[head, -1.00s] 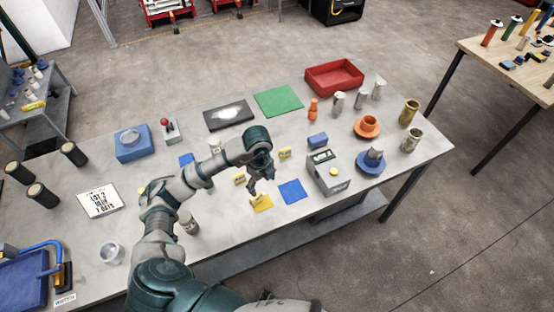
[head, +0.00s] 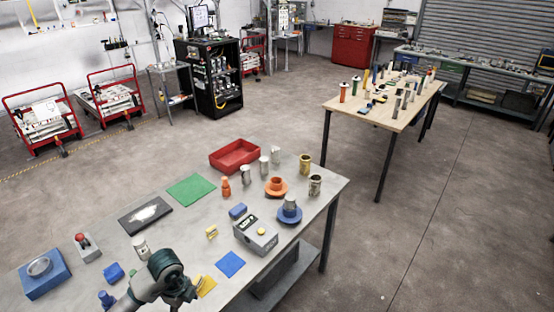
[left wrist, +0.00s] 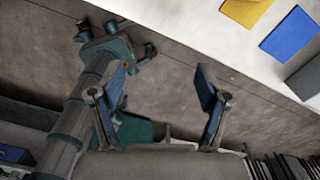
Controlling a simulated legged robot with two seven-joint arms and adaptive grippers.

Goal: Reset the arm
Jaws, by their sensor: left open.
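My left arm (head: 160,282) shows at the bottom of the head view, over the near edge of the grey worktable (head: 310,196). Its fingers are not clear there. In the left wrist view my left gripper (left wrist: 158,88) is open, its two fingers wide apart with nothing between them. Beyond the fingers are the floor and the table's edge. A yellow square (head: 206,286) lies just right of the arm in the head view, and a blue square (head: 230,264) lies further right. My right gripper is not in the head view.
A wooden table (head: 385,108) stands behind on the right. The floor (head: 440,230) on the right is clear.

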